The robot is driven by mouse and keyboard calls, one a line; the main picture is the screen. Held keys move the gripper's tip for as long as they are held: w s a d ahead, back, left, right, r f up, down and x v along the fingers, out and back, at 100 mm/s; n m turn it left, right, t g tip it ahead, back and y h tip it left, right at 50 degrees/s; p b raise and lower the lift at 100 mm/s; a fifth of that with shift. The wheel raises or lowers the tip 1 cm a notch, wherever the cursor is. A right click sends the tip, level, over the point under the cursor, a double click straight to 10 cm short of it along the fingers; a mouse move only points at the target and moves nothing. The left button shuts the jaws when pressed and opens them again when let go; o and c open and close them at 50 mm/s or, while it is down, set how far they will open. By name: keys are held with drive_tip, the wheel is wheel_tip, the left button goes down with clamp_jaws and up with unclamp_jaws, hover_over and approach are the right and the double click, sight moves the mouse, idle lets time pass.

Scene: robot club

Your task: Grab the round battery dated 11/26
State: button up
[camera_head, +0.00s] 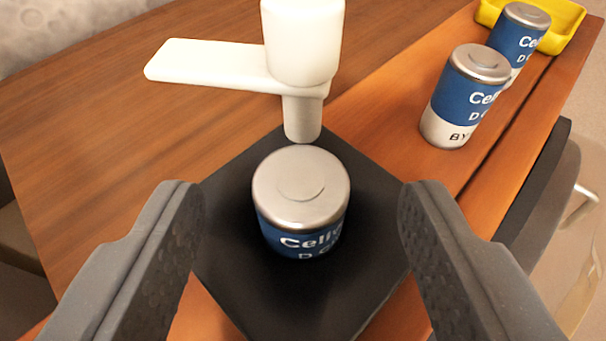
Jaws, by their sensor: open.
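A round blue battery (300,205) with a silver top stands upright on a black square plate (370,265). Its label shows part of "Cell" and "D"; no date is visible on it. My gripper (303,205) is open, one finger on each side of this battery, with a gap on both sides. A second battery (465,97), blue and white, stands to the right and reads "BY" low on its side, the rest turned away. A third battery (519,42) stands behind it, partly hidden by it. I cannot read 11/26 on any of them.
A white post with a flat arm (215,62) rises just behind the near battery, its lower end close above the plate. A yellow tray (562,22) is at the far right. The wooden table (110,150) is clear on the left; its edge runs along the right.

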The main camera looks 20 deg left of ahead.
sight(302, 194)
drive_tip(key=shift+x, duration=1.95)
drive_tip(key=shift+f, duration=0.1)
drive_tip(key=c, duration=1.1)
drive_tip(key=shift+c, duration=0.2)
